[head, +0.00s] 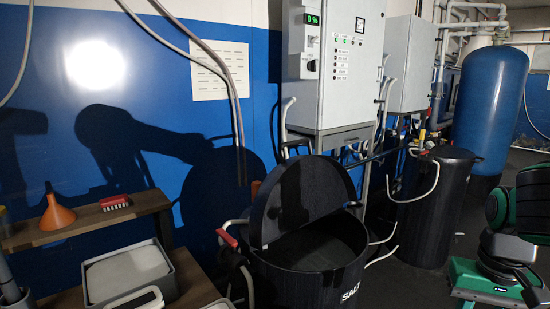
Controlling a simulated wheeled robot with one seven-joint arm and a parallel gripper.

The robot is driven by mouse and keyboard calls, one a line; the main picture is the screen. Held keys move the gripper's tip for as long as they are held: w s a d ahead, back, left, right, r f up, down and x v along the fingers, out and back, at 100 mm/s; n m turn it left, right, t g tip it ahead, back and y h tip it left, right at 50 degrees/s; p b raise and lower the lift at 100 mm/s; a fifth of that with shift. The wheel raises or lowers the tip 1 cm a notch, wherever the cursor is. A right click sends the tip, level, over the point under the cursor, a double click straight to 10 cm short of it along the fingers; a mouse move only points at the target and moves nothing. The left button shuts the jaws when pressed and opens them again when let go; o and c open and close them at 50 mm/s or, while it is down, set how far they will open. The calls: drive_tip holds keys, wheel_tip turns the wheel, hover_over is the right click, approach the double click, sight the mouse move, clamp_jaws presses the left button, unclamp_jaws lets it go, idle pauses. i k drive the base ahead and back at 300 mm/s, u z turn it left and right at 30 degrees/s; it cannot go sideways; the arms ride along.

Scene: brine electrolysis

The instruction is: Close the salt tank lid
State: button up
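The salt tank (312,285) is a black round tank with white "SALT" lettering, standing at the lower middle of the head view. Its round black lid (302,198) is open, tilted up steeply at the back left of the rim. The dark opening of the tank shows in front of the lid. The inside is too dark to tell what it holds. My gripper is not in view. Green and black parts, which look like my arm, show at the right edge, apart from the tank.
A control cabinet (337,62) hangs behind the tank. A black barrel (434,205) and a blue vessel (488,105) stand to the right. A wooden shelf (88,222) with an orange funnel (57,213) is at left. A red-ended handle (227,238) sits beside the tank.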

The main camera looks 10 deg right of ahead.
sight(301, 189)
drive_tip(key=k, duration=0.6)
drive_tip(key=z, duration=0.6)
drive_tip(key=i, duration=1.45)
drive_tip(key=u, duration=0.5)
